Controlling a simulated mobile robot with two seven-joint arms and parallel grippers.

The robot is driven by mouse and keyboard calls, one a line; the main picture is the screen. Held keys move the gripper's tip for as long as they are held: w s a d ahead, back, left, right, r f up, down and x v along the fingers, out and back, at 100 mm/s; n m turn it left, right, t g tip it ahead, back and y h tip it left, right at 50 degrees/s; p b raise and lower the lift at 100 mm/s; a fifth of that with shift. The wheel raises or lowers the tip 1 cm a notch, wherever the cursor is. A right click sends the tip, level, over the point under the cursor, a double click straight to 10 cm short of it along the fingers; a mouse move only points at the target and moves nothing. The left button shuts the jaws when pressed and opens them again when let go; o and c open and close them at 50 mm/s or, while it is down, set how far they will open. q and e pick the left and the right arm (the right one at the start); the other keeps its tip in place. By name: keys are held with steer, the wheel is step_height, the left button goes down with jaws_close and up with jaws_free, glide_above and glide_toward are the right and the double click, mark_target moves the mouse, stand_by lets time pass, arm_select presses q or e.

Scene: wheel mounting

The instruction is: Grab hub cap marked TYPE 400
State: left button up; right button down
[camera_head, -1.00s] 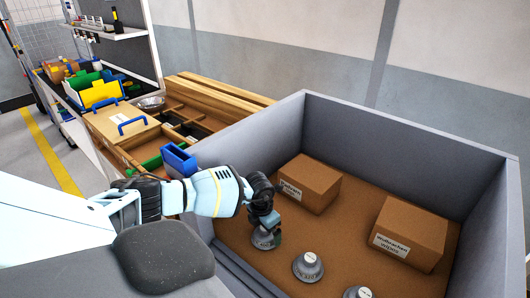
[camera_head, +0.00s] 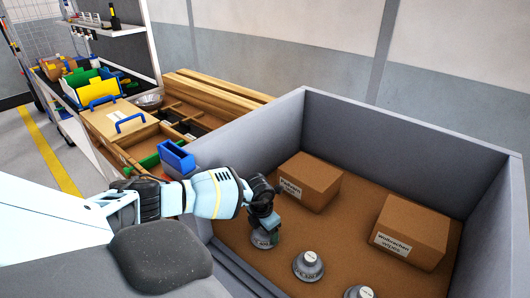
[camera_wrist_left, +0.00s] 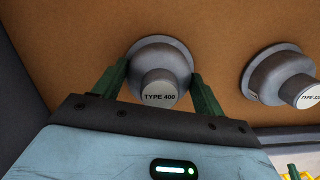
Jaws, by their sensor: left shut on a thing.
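The hub cap marked TYPE 400 (camera_wrist_left: 159,72) is a grey, flanged cap with its label facing the left wrist camera. In the head view this hub cap (camera_head: 264,240) sits on the brown floor of the grey bin (camera_head: 345,135), at the left of a row of caps. My left gripper (camera_wrist_left: 158,88) has its green fingers on either side of the cap and is shut on it. In the head view the left gripper (camera_head: 266,221) partly covers the cap from above. My right gripper is not in view.
A second grey hub cap (camera_head: 308,266) stands to the right, with another cap (camera_head: 358,291) at the bottom edge. Two cardboard boxes (camera_head: 308,183) (camera_head: 410,232) stand farther back in the bin. The bin's walls surround the arm's reach.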

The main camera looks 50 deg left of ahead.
arm_select(q)
steer(key=shift+r, duration=0.1)
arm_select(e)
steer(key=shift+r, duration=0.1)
